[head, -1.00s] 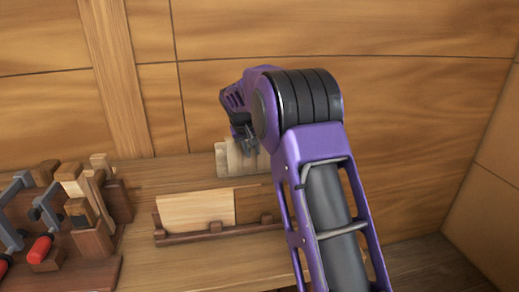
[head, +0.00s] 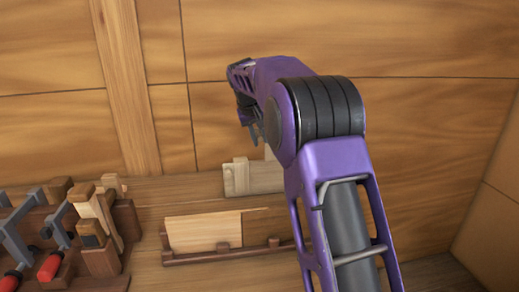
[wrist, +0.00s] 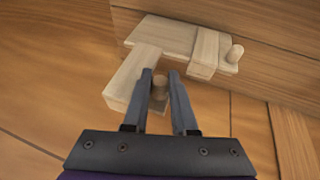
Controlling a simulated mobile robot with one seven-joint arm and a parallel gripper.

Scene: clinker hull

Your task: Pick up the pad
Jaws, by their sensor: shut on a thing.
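The pad (wrist: 131,76) is a pale flat wooden piece with a short round peg. In the wrist view my gripper (wrist: 160,73) has its two dark fingers on either side of that peg, shut on it. In the head view my gripper (head: 257,133) is above the pale wooden block at the back of the bench. A pale edge (head: 269,153) under it looks like the pad, mostly hidden by my arm. The pad appears raised above the block, though the gap is hard to judge.
The pale block (head: 256,180) with a small peg stands near the plank wall. In front lies a dark rack (head: 208,254) holding a thin light board (head: 203,231). Clamps with red handles (head: 50,267) and wooden blocks crowd the left. Bare bench shows between them.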

